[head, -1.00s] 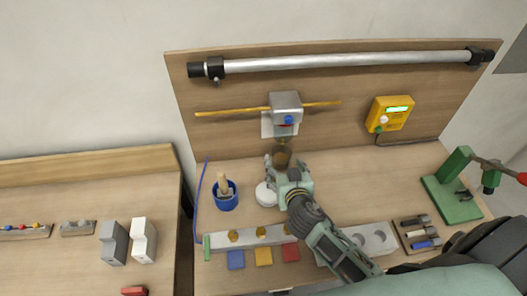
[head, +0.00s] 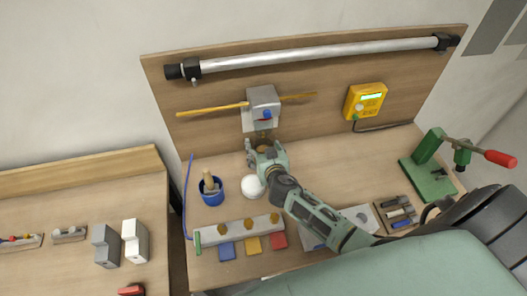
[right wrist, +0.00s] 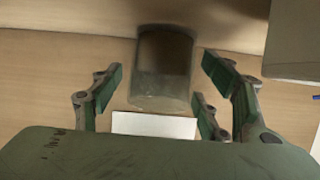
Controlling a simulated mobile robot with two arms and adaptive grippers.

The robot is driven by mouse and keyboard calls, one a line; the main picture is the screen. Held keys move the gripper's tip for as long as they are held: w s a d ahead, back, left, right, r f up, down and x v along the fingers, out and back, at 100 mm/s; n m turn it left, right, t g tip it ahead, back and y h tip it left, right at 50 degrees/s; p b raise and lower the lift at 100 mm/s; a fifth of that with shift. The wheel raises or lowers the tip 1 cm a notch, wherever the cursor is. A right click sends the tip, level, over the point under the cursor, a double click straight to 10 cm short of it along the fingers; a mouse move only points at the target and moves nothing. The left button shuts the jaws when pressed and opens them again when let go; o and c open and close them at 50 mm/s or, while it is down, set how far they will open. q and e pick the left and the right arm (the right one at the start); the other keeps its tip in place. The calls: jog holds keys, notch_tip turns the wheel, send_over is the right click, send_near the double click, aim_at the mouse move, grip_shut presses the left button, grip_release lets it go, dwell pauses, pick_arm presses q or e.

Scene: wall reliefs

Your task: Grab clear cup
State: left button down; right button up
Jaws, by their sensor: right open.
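The clear cup (right wrist: 162,72) is see-through, with a darker brown upper part in the right wrist view. It stands between the two spread fingers of my right gripper (right wrist: 160,100), with a gap on each side. In the head view the cup (head: 264,136) shows partly, below the grey wall box, and the right gripper (head: 262,150) hides some of it. The right gripper is open, with its fingers either side of the cup. My left gripper is out of view.
A grey box (head: 263,97) with a yellow rod is on the back panel above the cup. A white round piece (head: 252,187) and a blue pot (head: 211,191) stand to the left. A green press (head: 430,165) is at the right.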

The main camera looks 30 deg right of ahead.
jog(key=c, duration=1.3)
jog(key=shift+r, duration=0.1)
